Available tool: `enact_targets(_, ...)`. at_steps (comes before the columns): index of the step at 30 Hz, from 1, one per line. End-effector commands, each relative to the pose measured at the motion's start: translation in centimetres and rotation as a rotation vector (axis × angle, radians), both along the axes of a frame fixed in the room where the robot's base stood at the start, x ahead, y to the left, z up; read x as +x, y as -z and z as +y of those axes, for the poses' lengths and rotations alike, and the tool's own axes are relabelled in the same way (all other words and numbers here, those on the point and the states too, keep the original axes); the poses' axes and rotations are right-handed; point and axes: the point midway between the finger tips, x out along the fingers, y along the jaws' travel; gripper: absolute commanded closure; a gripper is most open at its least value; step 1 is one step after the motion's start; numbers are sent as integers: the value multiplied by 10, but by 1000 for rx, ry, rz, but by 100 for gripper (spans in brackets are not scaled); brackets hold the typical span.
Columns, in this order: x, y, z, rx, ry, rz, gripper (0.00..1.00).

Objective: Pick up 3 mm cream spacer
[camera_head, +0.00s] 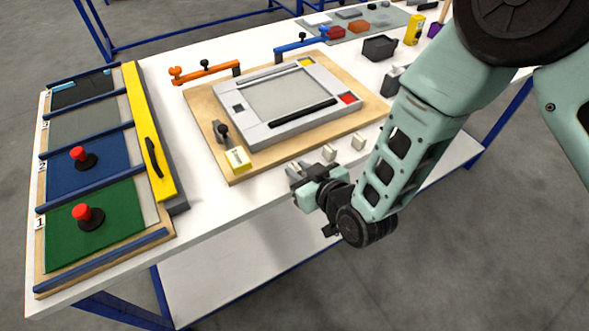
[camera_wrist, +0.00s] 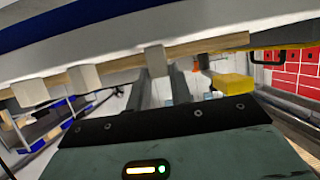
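Small cream spacers stand in a row near the table's front edge. In the head view, one (camera_head: 329,153) and another (camera_head: 358,142) stand right of my gripper (camera_head: 297,171). In the wrist view, the left spacer (camera_wrist: 30,93) and middle spacer (camera_wrist: 85,78) are clear of the fingers. A third spacer (camera_wrist: 157,60) lies in line with the gap between the fingertips of my gripper (camera_wrist: 161,76). The fingers are apart, and I cannot tell whether they touch it. In the head view it is mostly hidden by the gripper. No thickness marking is readable.
A wooden board (camera_head: 222,150) carries a grey frame (camera_head: 262,133) behind the spacers. A yellow block (camera_head: 238,158) stands left of my gripper. A board with blue rails and red knobs (camera_head: 78,153) is at left. A dark bin (camera_head: 380,47) stands farther back.

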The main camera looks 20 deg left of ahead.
Motion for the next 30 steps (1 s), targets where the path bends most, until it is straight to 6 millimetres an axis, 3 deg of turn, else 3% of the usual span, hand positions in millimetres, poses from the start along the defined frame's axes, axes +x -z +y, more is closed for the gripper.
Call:
enact_targets(1, 0, 0, 0, 0, 0, 0, 94)
enact_targets(2, 0, 0, 0, 0, 0, 0, 100)
enact_targets(17, 0, -10, 0, 2, 0, -2, 100)
enact_targets(30, 0, -78, 0, 3, 0, -4, 100)
